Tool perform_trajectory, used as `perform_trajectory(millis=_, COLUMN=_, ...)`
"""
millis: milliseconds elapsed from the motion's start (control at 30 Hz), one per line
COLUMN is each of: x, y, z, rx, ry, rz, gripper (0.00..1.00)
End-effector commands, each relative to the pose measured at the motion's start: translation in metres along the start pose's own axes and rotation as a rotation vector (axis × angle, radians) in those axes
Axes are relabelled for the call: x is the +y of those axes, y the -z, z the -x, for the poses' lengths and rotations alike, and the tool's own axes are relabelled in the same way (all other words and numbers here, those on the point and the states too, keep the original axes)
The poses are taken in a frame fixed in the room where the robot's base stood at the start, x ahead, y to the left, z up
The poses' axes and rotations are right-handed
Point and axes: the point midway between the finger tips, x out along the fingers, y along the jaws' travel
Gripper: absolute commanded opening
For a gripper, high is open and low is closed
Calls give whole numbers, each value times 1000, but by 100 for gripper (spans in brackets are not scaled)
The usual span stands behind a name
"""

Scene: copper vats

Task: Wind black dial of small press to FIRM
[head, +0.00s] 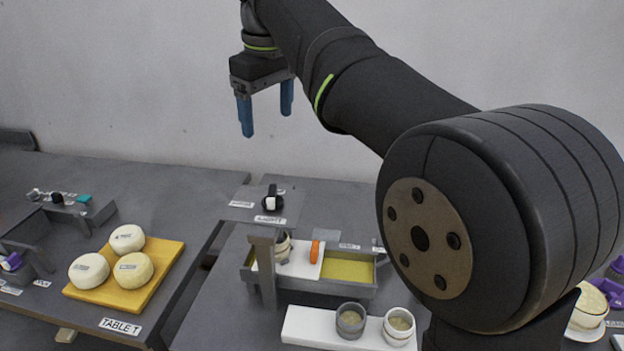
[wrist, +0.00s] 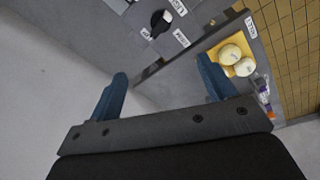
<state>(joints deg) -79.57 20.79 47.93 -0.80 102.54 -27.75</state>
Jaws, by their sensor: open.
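The black dial (head: 269,202) sits on a grey plate at the back of the right-hand table, with a pale mark on its knob. A label reading LIGHT (head: 270,219) lies in front of it, and another label (head: 242,204) to its left is too small to read. The dial also shows in the wrist view (wrist: 160,24) with several labels around it. My gripper (head: 266,121) is open and empty, high above the table and apart from the dial. In the wrist view, the dial lies beyond the gap between my blue fingers (wrist: 162,70).
A grey post (head: 263,272) stands before the dial, beside a tray with a yellow floor (head: 348,267). Two cups (head: 350,320) (head: 399,326) stand on a white board in front. A yellow board (head: 152,288) with round cheeses lies on the left table. A gap separates the tables.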

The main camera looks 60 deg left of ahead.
Motion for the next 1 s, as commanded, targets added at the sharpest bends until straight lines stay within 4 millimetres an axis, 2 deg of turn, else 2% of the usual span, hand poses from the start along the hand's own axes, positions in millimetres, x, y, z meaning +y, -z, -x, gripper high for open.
perform_trajectory(millis=200, x=10, y=15, z=-5, rx=-69, ry=67, rz=406, gripper=76)
perform_trajectory(millis=400, x=14, y=20, z=-7, rx=-94, ry=114, rz=624, gripper=76)
perform_trajectory(millis=667, x=13, y=20, z=-17, rx=-98, ry=125, rz=670, gripper=76)
perform_trajectory(millis=1000, x=8, y=12, z=-70, rx=-99, ry=126, rz=668, gripper=76)
